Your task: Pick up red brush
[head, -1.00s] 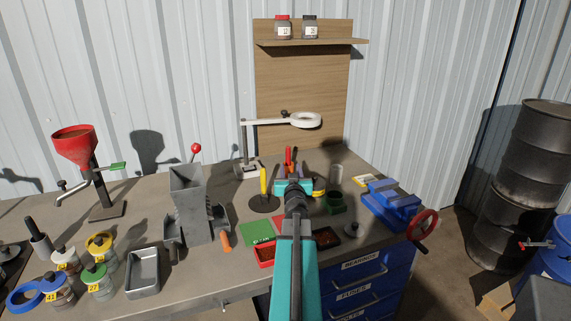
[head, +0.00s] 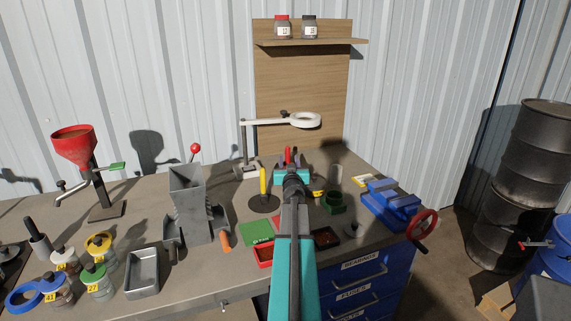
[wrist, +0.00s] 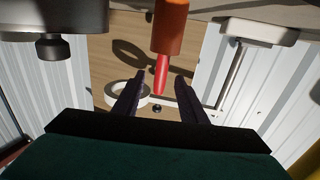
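The red brush (wrist: 161,72) shows in the wrist view as a red rod joined to a thicker orange part (wrist: 170,27). This view appears upside down, and the red end reaches into the space between my fingers. In the head view a bit of red (head: 288,153) shows just past my wrist and is mostly hidden by it. My gripper (wrist: 150,78) is open, with one dark finger on each side of the red rod and visible gaps. In the head view my gripper (head: 290,161) is at the back of the bench.
A white ring lamp (head: 305,120) stands behind on the bench. A yellow-handled tool (head: 263,182) and a grey hopper (head: 187,190) are left. A green ring-shaped part (head: 334,203) and a blue vise (head: 390,202) are right. A wooden panel (head: 300,85) rises behind.

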